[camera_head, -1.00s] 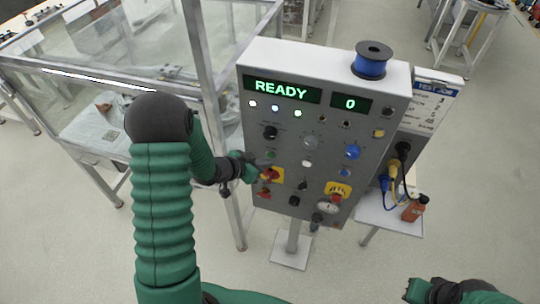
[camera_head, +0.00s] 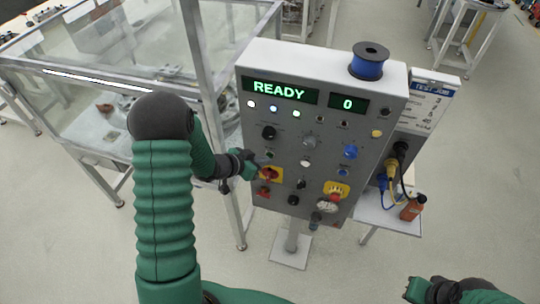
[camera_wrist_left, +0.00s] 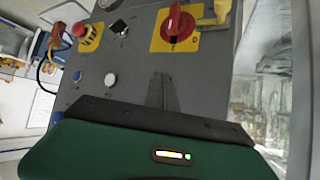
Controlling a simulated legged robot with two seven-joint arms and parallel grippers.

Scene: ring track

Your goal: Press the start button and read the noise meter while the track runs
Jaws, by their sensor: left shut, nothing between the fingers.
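The grey control panel (camera_head: 315,130) shows a lit READY display (camera_head: 279,91) and a display reading 0 (camera_head: 348,103). My left gripper (camera_head: 252,166) is shut and empty, close to the panel's left edge, beside a small green button (camera_head: 268,154) and a red-and-yellow rotary switch (camera_head: 270,174). In the left wrist view the dark fingers (camera_wrist_left: 163,90) are in front of the panel face, below the red switch (camera_wrist_left: 175,27). I cannot tell whether they touch it. An orange handheld device (camera_head: 411,209) is on the side shelf; I cannot tell if it is the noise meter. My right gripper (camera_head: 418,290) is at the bottom right.
A blue spool (camera_head: 369,61) stands on top of the panel. A red stop button on yellow (camera_head: 337,189) and several knobs share its face. A glass-walled enclosure (camera_head: 100,70) is on the left. The side shelf (camera_head: 388,217) holds cables.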

